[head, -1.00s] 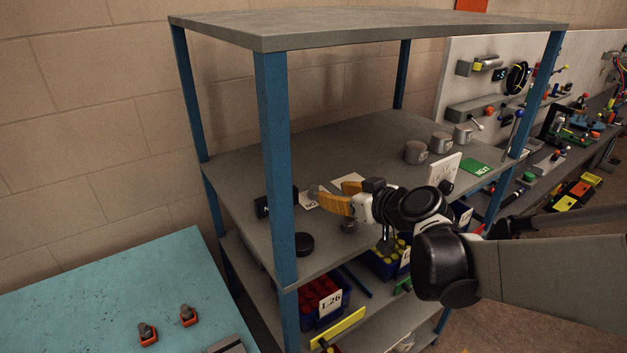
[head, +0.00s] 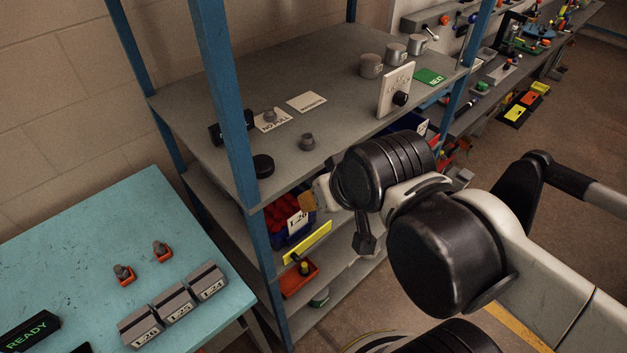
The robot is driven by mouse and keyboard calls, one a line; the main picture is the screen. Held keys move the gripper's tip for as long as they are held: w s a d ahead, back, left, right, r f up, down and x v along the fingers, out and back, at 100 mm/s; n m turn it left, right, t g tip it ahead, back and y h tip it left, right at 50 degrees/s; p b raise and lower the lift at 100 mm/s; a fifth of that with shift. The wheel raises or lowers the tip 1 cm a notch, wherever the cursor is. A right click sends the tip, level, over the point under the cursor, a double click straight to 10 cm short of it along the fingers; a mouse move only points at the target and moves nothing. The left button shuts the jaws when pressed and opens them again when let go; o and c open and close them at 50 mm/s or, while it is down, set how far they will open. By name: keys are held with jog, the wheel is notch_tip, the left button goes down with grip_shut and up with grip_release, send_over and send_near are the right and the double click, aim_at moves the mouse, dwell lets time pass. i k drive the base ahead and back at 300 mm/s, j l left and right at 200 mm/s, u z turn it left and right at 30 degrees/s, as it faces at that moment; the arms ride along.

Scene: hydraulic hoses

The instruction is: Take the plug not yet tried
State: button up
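A small grey plug (head: 307,141) stands on the grey upper shelf (head: 215,110). A second grey plug (head: 270,115) stands on a white card (head: 272,121) that seems to read "NO PULL". Two more grey plugs sit in orange holders on the teal table: one here (head: 123,271), the other behind it (head: 161,248). My gripper (head: 308,203) shows only as a bit of orange finger by the shelf's front edge, below and apart from the standing plug. My arm's black wrist hides the rest, so its opening and any contents are hidden.
Another white card (head: 306,102), a black disc (head: 263,166), a switch panel (head: 396,89), a green NEXT card (head: 430,76) and several grey cylinders are on the shelf. A blue post (head: 222,80) stands left of my gripper. Labelled grey blocks (head: 174,302) sit on the teal table (head: 70,240).

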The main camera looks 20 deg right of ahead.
aim_at(307, 143)
jog(key=k+l+u, duration=0.2)
jog(key=l, duration=0.2)
jog(key=k+l+u, duration=0.2)
jog(key=l, duration=0.2)
jog(key=k+l+u, duration=0.2)
jog(key=l, duration=0.15)
jog(key=i, duration=0.1)
